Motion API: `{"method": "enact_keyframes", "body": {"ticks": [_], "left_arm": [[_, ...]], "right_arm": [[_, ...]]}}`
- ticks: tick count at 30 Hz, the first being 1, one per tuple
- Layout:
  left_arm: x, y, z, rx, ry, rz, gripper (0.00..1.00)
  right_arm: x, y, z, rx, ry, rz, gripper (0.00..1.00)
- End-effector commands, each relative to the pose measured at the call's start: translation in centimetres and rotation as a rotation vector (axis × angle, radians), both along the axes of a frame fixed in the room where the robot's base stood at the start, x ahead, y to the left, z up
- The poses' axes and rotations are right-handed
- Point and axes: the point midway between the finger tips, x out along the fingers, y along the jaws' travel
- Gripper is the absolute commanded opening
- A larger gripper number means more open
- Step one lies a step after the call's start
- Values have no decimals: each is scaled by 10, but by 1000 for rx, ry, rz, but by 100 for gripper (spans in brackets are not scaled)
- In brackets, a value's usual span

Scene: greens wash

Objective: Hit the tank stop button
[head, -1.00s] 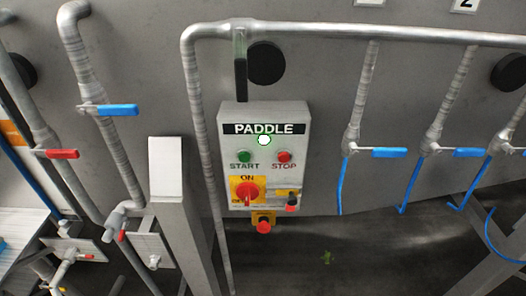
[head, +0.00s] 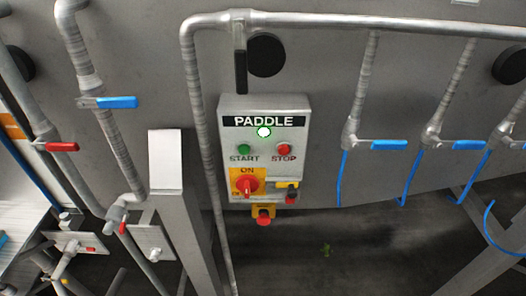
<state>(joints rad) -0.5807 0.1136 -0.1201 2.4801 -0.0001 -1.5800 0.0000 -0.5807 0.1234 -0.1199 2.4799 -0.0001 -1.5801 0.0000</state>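A grey control box (head: 228,135) labelled PADDLE is fixed to the grey tank wall in the middle of the head view. Its red stop button (head: 283,149) sits at the upper right above the word STOP. A green start button (head: 243,148) is to its left. A lamp (head: 264,132) below the PADDLE label looks bright white-green. A red rotary switch on a yellow plate (head: 247,185) is at the lower left, under ON. A red mushroom button (head: 264,217) hangs below the box. Neither gripper shows in the view.
A grey pipe (head: 196,110) runs down just left of the box and along the top. A red-handled valve (head: 62,147) is at the left. A grey post (head: 178,210) stands at lower left.

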Motion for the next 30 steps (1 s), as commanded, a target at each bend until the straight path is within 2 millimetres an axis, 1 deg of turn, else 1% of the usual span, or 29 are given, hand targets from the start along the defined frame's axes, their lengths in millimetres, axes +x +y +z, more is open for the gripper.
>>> {"method": "enact_keyframes", "body": {"ticks": [1,6,30], "left_arm": [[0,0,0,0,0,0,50],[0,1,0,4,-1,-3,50],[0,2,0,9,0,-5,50]], "right_arm": [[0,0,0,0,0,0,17],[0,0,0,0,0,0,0],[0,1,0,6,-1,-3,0]]}}
